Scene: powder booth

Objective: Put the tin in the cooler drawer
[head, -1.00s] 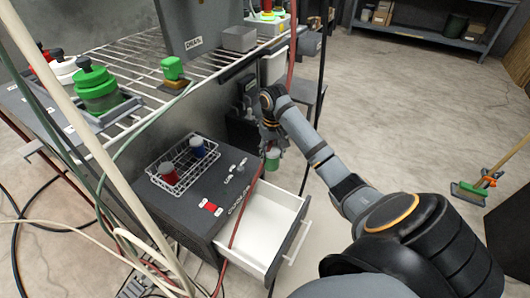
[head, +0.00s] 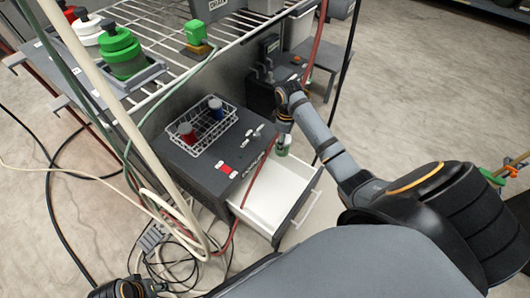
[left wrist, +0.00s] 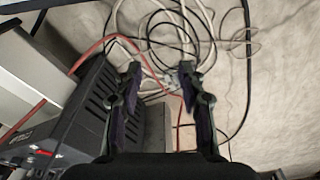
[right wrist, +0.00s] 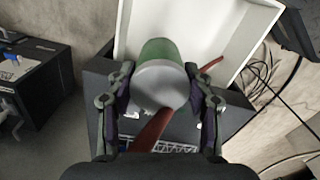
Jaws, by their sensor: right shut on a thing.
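The tin (head: 283,146) is green with a pale grey end. My right gripper (right wrist: 160,80) is shut on it, and the tin also shows between the fingers in the right wrist view (right wrist: 160,52). In the head view the tin appears at the far edge of the open drawer (head: 268,183); its height above the drawer is hard to tell. The drawer is white inside and shows no contents. It is pulled out of the dark cooler (head: 203,172). My left gripper (left wrist: 163,80) is open and empty, above floor cables beside the cooler.
A wire basket (head: 212,130) with a red and a blue container stands on the cooler. A wire rack (head: 180,70) is above and behind. Pale hoses (head: 95,95) and loose cables (head: 175,250) lie left.

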